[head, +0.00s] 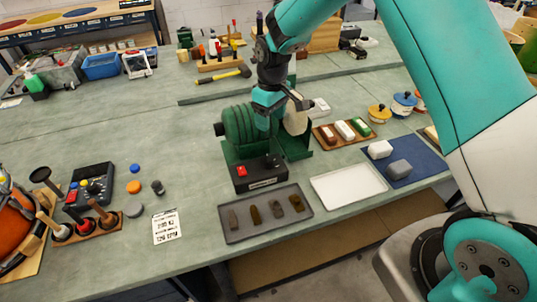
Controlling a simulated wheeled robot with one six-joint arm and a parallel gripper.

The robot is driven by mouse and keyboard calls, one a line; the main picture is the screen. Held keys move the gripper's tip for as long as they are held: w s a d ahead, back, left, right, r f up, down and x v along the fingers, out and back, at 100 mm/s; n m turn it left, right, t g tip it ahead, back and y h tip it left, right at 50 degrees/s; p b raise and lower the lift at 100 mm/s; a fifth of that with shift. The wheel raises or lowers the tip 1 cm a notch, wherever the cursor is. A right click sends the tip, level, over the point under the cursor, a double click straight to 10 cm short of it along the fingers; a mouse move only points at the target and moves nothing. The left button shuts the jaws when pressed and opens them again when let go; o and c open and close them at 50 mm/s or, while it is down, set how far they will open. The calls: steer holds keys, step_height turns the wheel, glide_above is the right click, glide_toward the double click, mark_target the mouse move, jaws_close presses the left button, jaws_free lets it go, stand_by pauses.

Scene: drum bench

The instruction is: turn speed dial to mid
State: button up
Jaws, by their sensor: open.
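A green drum machine (243,125) stands on the bench in the head view. Its dark front box (258,180) carries a red button (241,171) on the left and a black knob, which looks like the speed dial (273,160), on the right. The knob is small, and I cannot read where it points. My gripper (300,102) is open, above the right side of the machine, higher than the dial and apart from it. My wrist hides part of the machine's right side.
A dark tray (229,236) with several stones lies in front of the machine. A white tray (338,189) and a blue mat (427,163) are to the right. A yellow hammer (225,77) lies behind. Bench space left of the machine is mostly clear.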

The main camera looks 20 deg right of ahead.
mark_target(269, 158)
steer(key=f+p, duration=0.1)
steer(key=f, duration=0.4)
steer(key=f+p, duration=0.2)
steer(key=f, duration=0.3)
steer(key=f+p, duration=0.2)
steer(key=f, duration=0.3)
steer(key=shift+s+a+f, duration=0.3)
steer(key=shift+a+f, duration=0.1)
steer(key=c, duration=0.9)
